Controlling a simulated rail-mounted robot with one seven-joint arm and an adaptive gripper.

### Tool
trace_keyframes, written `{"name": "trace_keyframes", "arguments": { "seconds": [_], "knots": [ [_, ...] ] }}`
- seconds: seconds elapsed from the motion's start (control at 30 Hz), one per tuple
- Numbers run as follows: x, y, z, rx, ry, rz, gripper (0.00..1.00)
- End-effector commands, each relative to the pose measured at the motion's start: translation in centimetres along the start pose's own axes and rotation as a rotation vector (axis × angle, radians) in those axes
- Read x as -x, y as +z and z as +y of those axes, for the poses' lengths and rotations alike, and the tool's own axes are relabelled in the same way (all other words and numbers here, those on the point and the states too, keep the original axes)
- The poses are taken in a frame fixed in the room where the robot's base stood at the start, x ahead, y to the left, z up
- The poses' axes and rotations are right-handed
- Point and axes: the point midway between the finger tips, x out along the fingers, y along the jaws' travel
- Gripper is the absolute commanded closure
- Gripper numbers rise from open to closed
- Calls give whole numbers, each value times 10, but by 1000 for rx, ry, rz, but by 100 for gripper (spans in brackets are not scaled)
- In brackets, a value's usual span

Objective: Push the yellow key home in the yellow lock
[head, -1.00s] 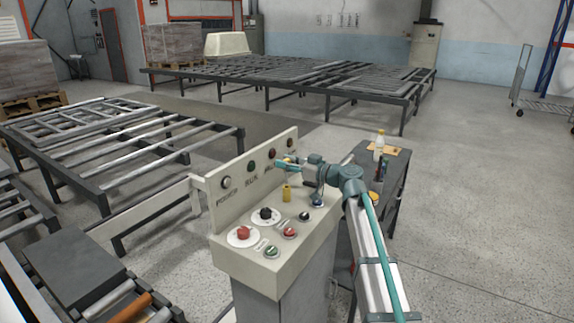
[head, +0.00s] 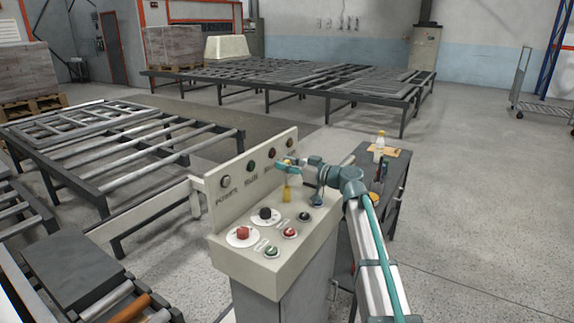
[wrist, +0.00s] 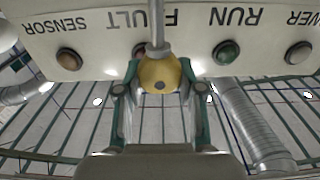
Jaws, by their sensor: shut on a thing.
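My gripper (head: 289,165) is at the console, in front of its upright back panel. In the wrist view its two fingers (wrist: 160,80) are shut on the rounded yellow head of the yellow key (wrist: 157,71). A grey shaft runs from the head toward the picture's top, over the upside-down panel. In the head view a small yellow block (head: 287,195), apparently the yellow lock, shows just below my gripper over the console's sloping top. The lock cannot be made out in the wrist view. Whether the shaft's end is in the lock, and how deep, I cannot tell.
The console (head: 240,258) carries a red knob (head: 243,233), a black knob (head: 265,214) and several buttons. Its back panel (wrist: 100,30) has a row of lamps close to my fingers. A dark side table (head: 395,180) with bottles stands right of the console.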

Motion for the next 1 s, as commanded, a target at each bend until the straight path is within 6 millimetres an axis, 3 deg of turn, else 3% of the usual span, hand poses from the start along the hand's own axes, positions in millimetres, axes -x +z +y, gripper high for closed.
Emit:
{"name": "trace_keyframes", "arguments": {
  "seconds": [1.0],
  "knots": [
    [0, 23, 0, 0, 0, 0, 96]
  ]
}}
